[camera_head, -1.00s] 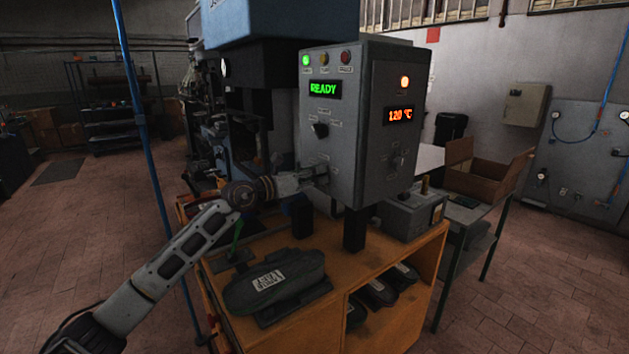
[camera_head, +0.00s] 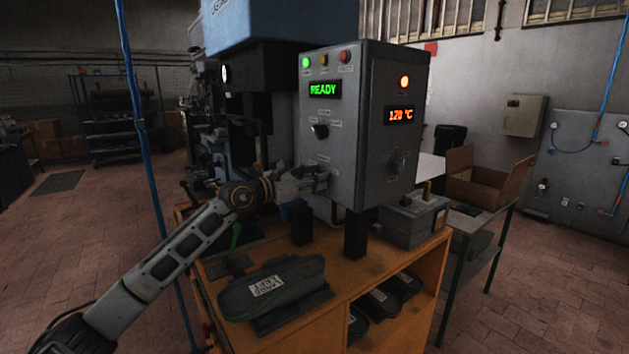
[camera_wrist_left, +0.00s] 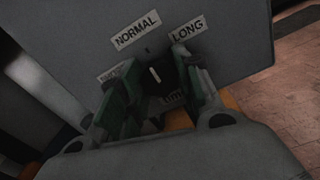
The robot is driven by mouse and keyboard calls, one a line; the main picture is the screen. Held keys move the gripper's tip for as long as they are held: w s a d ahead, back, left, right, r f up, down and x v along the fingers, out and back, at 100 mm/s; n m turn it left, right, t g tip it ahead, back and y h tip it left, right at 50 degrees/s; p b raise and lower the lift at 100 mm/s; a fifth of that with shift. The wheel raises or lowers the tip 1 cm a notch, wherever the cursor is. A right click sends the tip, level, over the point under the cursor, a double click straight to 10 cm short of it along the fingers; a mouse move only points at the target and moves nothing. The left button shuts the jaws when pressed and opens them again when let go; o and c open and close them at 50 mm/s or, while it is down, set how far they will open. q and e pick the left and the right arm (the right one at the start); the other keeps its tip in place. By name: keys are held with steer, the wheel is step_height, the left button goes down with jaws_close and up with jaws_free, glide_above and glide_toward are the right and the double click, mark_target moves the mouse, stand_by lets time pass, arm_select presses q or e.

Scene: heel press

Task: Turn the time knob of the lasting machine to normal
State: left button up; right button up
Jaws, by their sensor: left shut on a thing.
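The lasting machine's grey control box (camera_head: 345,170) stands over the wooden bench and shows a green READY display (camera_head: 323,90). My left gripper (camera_head: 322,183) is at the lower part of its front face, shut on the time knob. The fingers hide the knob in the head view. In the left wrist view the dark time knob (camera_wrist_left: 157,76) sits between the green-padded fingers. Its white mark slants up and slightly left, roughly toward the NORMAL label (camera_wrist_left: 137,30). The LONG label (camera_wrist_left: 187,27) is to the right; another label at left is partly covered. My right gripper is out of view.
Another knob (camera_head: 319,131) sits above the gripper on the same face. A labelled dark shoe form (camera_head: 272,288) lies on the wooden bench (camera_head: 345,280). A blue pole (camera_head: 146,150) stands left, near my left arm. A cardboard box (camera_head: 488,180) is on the table at right.

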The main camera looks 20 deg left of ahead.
arm_select(q)
steer(key=o, duration=1)
steer(key=shift+o, duration=0.2)
steer(key=shift+s+a, duration=0.1)
steer(key=shift+a, duration=0.05)
steer(key=v, duration=1.1)
steer(key=shift+s+a, duration=0.25)
stand_by(0.6)
